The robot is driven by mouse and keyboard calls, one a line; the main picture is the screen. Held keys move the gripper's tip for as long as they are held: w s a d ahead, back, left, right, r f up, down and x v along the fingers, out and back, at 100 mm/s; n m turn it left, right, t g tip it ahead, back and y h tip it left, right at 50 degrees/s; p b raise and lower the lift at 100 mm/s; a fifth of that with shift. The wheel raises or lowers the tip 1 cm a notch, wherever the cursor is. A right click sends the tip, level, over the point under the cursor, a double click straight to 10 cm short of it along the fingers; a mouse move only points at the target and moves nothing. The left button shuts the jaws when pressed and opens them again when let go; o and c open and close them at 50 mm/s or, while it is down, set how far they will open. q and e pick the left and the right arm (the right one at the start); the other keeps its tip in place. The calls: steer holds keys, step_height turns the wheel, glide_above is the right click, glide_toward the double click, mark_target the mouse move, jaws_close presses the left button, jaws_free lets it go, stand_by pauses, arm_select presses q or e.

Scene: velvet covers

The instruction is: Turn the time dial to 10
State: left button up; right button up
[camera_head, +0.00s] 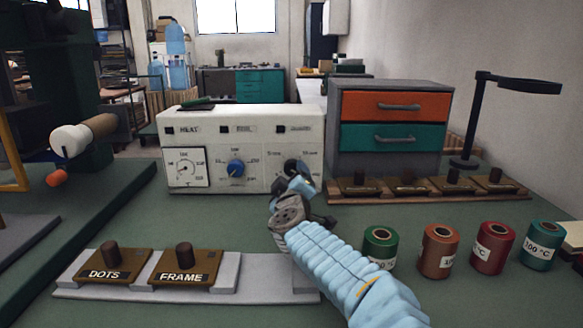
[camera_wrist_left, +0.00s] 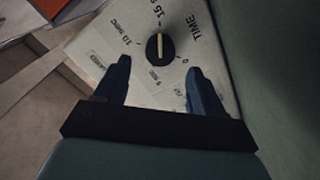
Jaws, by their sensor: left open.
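The time dial (camera_wrist_left: 160,48) is a black round knob with a pale pointer bar, on a white panel (camera_wrist_left: 95,52) in the left wrist view. The bar lines up with the 15 mark at the top; the 10 SEC mark lies to its left. My left gripper (camera_wrist_left: 159,68) is open, its two dark fingertips apart, one on each side just short of the knob; contact is not visible. In the head view my left gripper (camera_head: 296,180) is at the right end of the white control box (camera_head: 255,130) and partly covers the dial. My right gripper is not in view.
A blue heat-box knob (camera_head: 236,168) and a square gauge (camera_head: 185,168) sit left of the gripper. A drawer cabinet (camera_head: 388,95) stands right of the box. Several labelled spools (camera_head: 440,250) and stamp plates (camera_head: 185,270) are in front. A black lamp (camera_head: 475,120) stands at right.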

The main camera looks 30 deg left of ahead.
mark_target(291, 171)
arm_select(q)
steer(key=p+x, duration=0.1)
steer(key=x, duration=0.4)
steer(key=shift+w+a, duration=0.15)
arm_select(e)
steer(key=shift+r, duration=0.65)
